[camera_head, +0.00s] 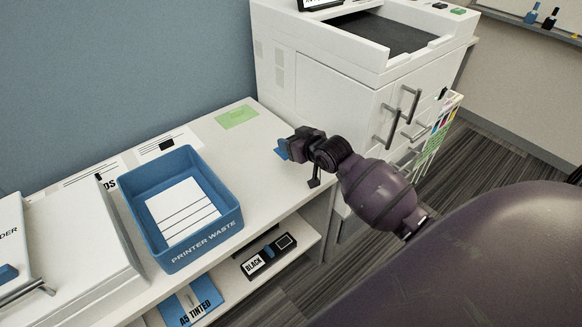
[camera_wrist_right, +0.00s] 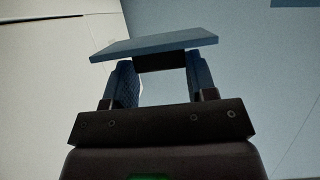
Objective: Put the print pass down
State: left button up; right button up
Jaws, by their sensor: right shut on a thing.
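The print pass shows as a small blue flat piece (camera_head: 281,150) at the tip of my right gripper (camera_head: 298,152). In the right wrist view the pass (camera_wrist_right: 155,44) is a blue slab lying across the fingertips with a dark block under it. My right gripper (camera_wrist_right: 160,82) is shut on it. The gripper is over the right end of the white counter (camera_head: 262,160), in front of the white printer; its exact height above the top is hard to tell. My left gripper is not in view.
A green card (camera_head: 237,117) lies at the counter's back. A blue printer waste bin (camera_head: 207,243) with white sheets stands left of a clear stretch of counter. The big white printer (camera_head: 330,95) borders the right. A black cartridge box (camera_head: 268,256) sits on the shelf below.

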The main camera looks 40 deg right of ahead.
aim_at(292, 174)
jog(key=shift+f+b, duration=0.75)
jog(key=shift+f, duration=4)
jog(key=shift+f, duration=0.2)
jog(key=o, duration=0.9)
